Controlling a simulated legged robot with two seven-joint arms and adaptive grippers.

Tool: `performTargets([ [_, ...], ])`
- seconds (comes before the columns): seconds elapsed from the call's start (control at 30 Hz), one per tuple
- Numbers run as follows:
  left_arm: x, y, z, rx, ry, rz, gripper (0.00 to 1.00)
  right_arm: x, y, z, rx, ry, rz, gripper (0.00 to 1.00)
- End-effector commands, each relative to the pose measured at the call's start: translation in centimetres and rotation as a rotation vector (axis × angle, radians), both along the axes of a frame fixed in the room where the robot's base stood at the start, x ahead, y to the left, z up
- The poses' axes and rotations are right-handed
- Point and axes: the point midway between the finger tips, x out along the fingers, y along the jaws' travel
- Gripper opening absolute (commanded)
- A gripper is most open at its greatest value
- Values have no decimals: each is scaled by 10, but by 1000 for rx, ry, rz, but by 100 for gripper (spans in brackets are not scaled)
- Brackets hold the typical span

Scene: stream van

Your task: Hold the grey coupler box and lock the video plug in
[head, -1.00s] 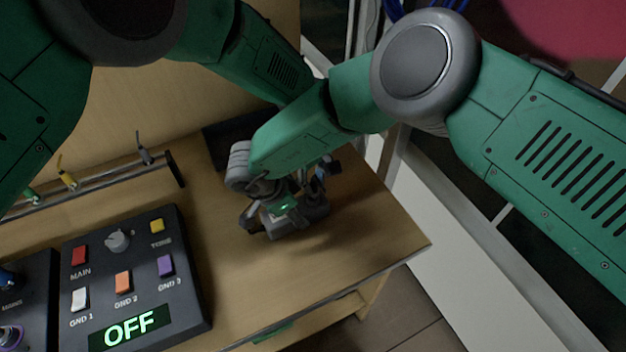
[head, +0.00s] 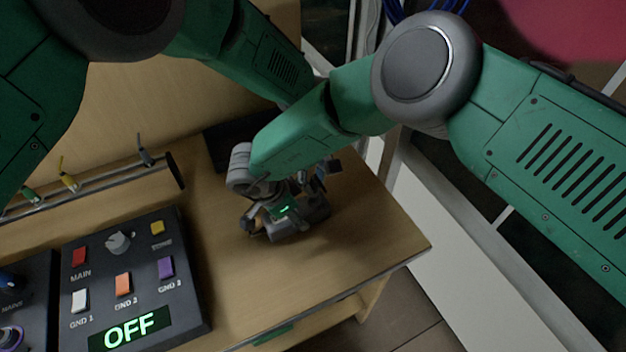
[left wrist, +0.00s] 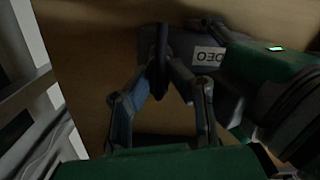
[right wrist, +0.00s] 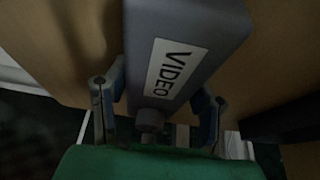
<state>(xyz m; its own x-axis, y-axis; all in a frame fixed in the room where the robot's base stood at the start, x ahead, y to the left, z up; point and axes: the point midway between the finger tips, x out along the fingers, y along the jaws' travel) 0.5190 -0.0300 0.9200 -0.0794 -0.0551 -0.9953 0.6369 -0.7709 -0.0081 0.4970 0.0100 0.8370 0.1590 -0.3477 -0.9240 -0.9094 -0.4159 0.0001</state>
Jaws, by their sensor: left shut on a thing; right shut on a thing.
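The grey coupler box (head: 302,229) sits on the right part of the bench, between my two grippers. Its VIDEO label (right wrist: 172,69) faces the right wrist camera; part of it shows in the left wrist view (left wrist: 208,59). My right gripper (right wrist: 160,88) has a finger on each side of the box and is shut on it. A round grey connector (right wrist: 150,121) sits at the box's near end. My left gripper (left wrist: 164,72) is shut at the box's other side on a thin dark piece, apparently the video plug (left wrist: 161,45). Its seating is hidden.
A control panel (head: 195,290) with coloured buttons and a display reading OFF stands at left. A rail with several coloured leads (head: 67,180) lies behind it. The bench (head: 370,235) is clear to the box's right, up to its edge.

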Motion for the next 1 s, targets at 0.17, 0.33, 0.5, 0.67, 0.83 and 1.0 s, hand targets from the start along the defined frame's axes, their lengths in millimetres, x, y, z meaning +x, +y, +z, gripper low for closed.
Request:
performTargets([
  [0.17, 0, 0, 0, 0, 0, 0, 0, 0, 0, 0, 0, -1, 0, 12],
  [0.33, 0, 0, 0, 0, 0, 0, 0, 0, 0, 0, 0, -1, 0, 12],
  [0.5, 0, 0, 0, 0, 0, 0, 0, 0, 0, 0, 0, -1, 0, 12],
  [0.67, 0, 0, -2, 0, 0, 0, 0, 0, 0, 0, 0, -1, 0, 12],
  [0.83, 0, 0, -6, -1, 1, 1, 0, 0, 0, 0, 0, -1, 0, 12],
  [1.0, -1, 1, -10, 0, 0, 0, 0, 1, 0, 1, 0, -2, -1, 12],
])
